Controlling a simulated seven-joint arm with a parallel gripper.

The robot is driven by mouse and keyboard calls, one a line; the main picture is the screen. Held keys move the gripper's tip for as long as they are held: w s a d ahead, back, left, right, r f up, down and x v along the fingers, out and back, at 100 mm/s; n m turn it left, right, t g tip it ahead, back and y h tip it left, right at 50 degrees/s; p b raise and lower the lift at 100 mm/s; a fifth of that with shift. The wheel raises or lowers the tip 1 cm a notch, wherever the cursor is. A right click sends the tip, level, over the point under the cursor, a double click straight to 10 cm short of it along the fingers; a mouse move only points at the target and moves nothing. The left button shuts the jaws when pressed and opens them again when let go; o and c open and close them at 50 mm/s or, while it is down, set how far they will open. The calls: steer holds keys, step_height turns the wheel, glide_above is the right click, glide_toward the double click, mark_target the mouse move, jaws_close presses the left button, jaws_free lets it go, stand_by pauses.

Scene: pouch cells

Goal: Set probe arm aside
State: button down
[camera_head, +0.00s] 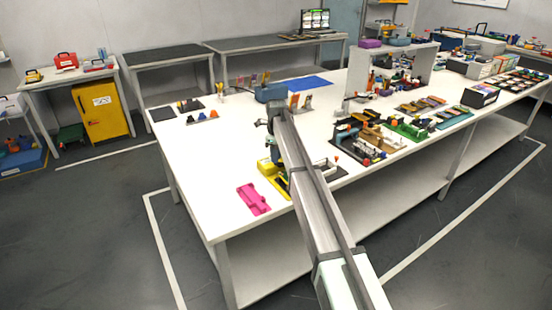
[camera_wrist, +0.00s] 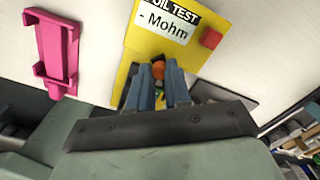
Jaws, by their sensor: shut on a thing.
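My gripper (camera_wrist: 159,85) shows in the wrist view with its two blue-grey fingers closed on an orange-ended piece (camera_wrist: 158,69), which I take to be the probe arm. Most of it is hidden between the fingers, with a bit of green and yellow below. Behind it is the yellow tester (camera_wrist: 132,62), whose label is partly cut off and reads "OIL TEST - Mohm". The tester also shows in the head view (camera_head: 276,179), partly behind my arm. I cannot tell whether the piece still touches the tester. A pink cradle (camera_wrist: 56,52) stands apart to its left, empty.
In the head view the pink cradle (camera_head: 253,199) lies near the front edge of the white table (camera_head: 205,170). Dense parts and fixtures (camera_head: 372,140) stand right of my arm. White tabletop left of the cradle is clear.

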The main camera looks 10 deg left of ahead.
steer(key=w+m, duration=0.1)
steer(key=m, duration=0.1)
steer(key=w+m, duration=0.1)
steer(key=m, duration=0.1)
steer(key=shift+w+d+m, duration=0.2)
steer(key=shift+w+m, duration=0.1)
steer(key=shift+w, duration=0.1)
steer(key=shift+w+d+m, duration=0.4)
steer(key=shift+w+m, duration=0.15)
steer(key=shift+m, duration=0.65)
steer(key=shift+w+d+m, duration=0.35)
steer(key=shift+w+m, duration=0.2)
steer(key=shift+m, duration=0.65)
steer(key=c, duration=1.1)
jaws_free()
steer(key=shift+o, duration=0.2)
steer(key=shift+r, duration=0.15)
step_height(320, 180, up, 14)
steer(key=shift+f, duration=0.2)
